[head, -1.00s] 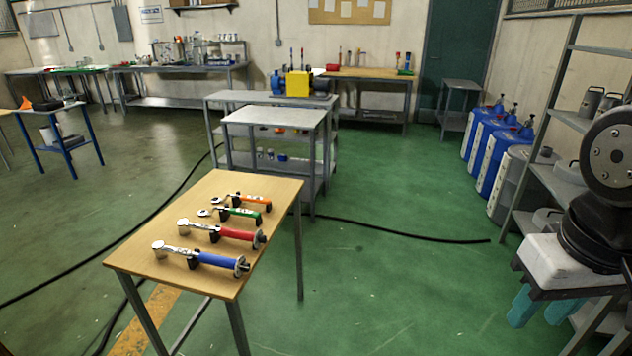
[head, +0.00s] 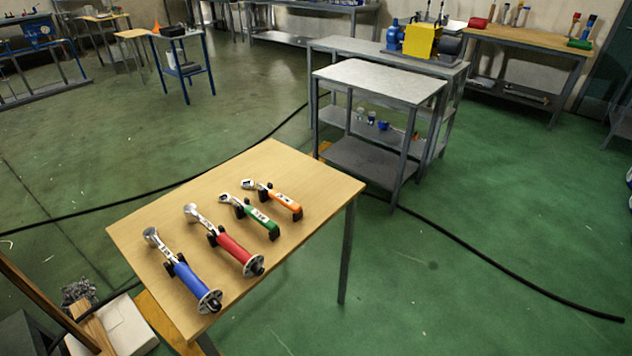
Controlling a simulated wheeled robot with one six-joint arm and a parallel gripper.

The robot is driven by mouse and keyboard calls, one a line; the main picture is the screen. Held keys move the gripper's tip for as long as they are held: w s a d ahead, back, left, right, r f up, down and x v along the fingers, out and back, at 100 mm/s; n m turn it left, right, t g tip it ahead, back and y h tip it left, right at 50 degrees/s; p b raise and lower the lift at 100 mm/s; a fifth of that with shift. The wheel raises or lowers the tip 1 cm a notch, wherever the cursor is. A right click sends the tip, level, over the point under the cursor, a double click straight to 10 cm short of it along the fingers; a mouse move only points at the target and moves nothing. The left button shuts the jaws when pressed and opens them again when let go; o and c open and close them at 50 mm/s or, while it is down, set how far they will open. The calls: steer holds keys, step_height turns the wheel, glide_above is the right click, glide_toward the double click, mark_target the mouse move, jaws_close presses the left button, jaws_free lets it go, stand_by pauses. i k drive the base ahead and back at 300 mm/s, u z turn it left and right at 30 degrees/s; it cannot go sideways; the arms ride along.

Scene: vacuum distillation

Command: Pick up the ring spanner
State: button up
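Four-tool row on a small wooden table (head: 150,228): a blue-handled tool (head: 192,282) nearest the front, then a red-handled tool (head: 238,253), a green-handled tool (head: 257,220) and an orange-handled tool (head: 284,204) at the back. All have metal heads pointing to the upper left and rest on small black supports. The blue and red ones are larger, with a round disc at the handle end. I cannot tell for certain which is the ring spanner. My gripper is not in view.
A grey metal table (head: 378,80) with a lower shelf stands behind the wooden table. Black cables (head: 500,262) run over the green floor. A white box (head: 118,325) and wooden pieces are at the lower left. The floor to the right is mostly clear.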

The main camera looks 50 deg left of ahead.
mark_target(294, 207)
steer(key=u, duration=0.2)
steer(key=i, duration=0.85)
steer(key=u, duration=1.2)
steer(key=i, duration=0.7)
steer(key=u, duration=0.7)
